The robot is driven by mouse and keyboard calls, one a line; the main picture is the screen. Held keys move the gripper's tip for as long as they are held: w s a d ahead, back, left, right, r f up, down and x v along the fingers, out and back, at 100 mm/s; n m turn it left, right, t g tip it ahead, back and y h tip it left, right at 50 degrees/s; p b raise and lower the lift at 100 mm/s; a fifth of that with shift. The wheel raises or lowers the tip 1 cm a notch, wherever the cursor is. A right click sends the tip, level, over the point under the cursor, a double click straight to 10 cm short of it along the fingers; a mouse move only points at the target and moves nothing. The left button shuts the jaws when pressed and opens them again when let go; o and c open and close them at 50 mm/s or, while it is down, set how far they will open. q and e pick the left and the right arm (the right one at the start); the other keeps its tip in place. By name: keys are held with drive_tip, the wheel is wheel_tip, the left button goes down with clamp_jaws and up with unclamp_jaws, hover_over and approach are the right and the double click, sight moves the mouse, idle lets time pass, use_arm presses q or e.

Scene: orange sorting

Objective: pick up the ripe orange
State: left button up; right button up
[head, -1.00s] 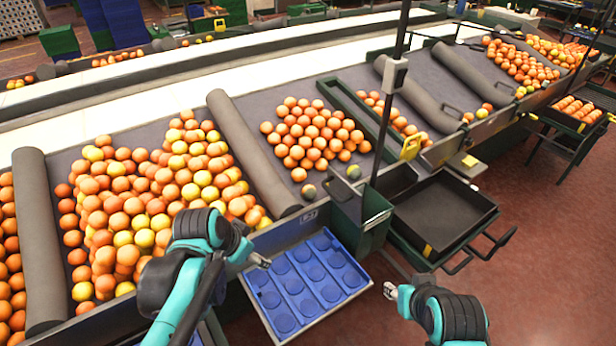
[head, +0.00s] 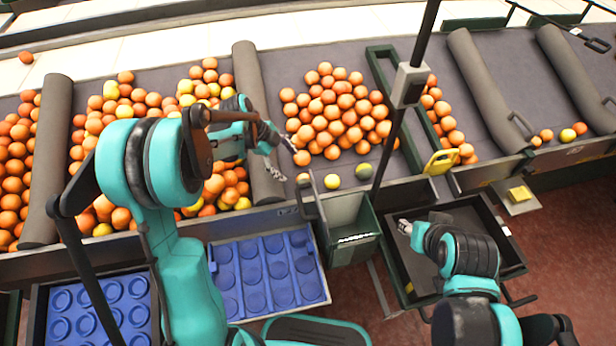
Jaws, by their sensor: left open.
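A pile of ripe oranges (head: 335,110) lies in the middle bay of the dark sorting table. One orange (head: 302,158) sits at the pile's left front edge, close to my left gripper. I see no contact. My right gripper (head: 404,227) is over the black tray at right; its fingers are too small to judge.
Grey rollers (head: 258,120) divide the bays, with a larger mixed pile at left. Blue dimpled trays (head: 318,290) sit in front. A grey-green bin (head: 350,215), a dark post (head: 392,150) and a black tray (head: 512,262) stand at centre right.

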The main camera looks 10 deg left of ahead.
sight(300, 178)
use_arm(q)
drive_tip(key=b+x, duration=0.1)
drive_tip(key=x, duration=0.3)
drive_tip(key=shift+f, duration=0.25)
drive_tip(key=shift+d+f, duration=0.15)
drive_tip(key=shift+f, duration=0.15)
drive_tip(key=b+x, duration=0.2)
drive_tip(key=x, duration=0.4)
drive_tip(key=shift+r, duration=0.15)
drive_tip(key=c, duration=1.3)
